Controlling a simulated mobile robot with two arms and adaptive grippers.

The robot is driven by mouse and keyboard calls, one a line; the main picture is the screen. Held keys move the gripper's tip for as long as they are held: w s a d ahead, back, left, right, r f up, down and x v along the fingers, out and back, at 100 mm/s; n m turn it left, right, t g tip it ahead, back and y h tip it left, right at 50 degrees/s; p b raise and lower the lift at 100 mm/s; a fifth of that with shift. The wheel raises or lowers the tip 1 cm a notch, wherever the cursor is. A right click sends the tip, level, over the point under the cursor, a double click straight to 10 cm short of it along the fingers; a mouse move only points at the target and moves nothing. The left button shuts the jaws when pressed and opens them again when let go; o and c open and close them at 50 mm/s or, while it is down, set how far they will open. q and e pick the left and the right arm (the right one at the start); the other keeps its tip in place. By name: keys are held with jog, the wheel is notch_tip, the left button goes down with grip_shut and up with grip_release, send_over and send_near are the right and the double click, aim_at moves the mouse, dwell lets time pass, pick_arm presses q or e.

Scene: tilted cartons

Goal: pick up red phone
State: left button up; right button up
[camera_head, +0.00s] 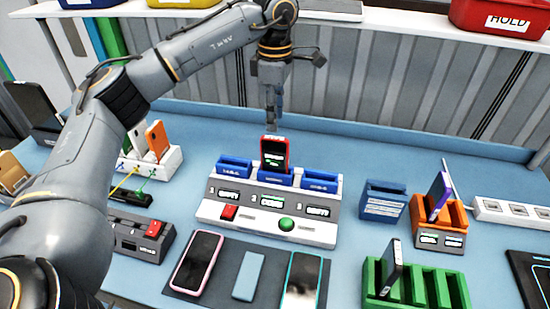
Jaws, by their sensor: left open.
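The red phone (275,152) stands upright in the middle blue slot (276,177) of a white and grey station (268,222). Its dark screen with green marks faces me. My left gripper (273,127) points down just above and behind the phone's top edge, open and holding nothing that I can see. Its fingers show nearly edge-on, so the gap between them is hard to see. Whether a finger touches the phone, I cannot tell. The phone's lower end is hidden in the slot. My right gripper is not in view.
Blue slots flank the phone on both sides. A dark mat (222,286) with several phones lies in front. A green rack (416,290) and an orange holder (438,220) stand right; a white holder (150,163) with phones stands left. A shelf with bins hangs behind.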

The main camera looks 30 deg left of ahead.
aim_at(274, 138)
pick_arm(q)
notch_tip(274, 138, down, 3)
jog(key=shift+r, duration=0.15)
jog(key=shift+f+p, duration=0.3)
jog(key=shift+p, duration=0.15)
notch_tip(274, 138, down, 4)
jog(key=shift+a+r+p, duration=0.1)
jog(key=shift+r+p, duration=0.1)
jog(key=shift+p, duration=0.7)
jog(key=shift+w+f, duration=0.1)
jog(key=shift+f, duration=0.4)
grip_shut()
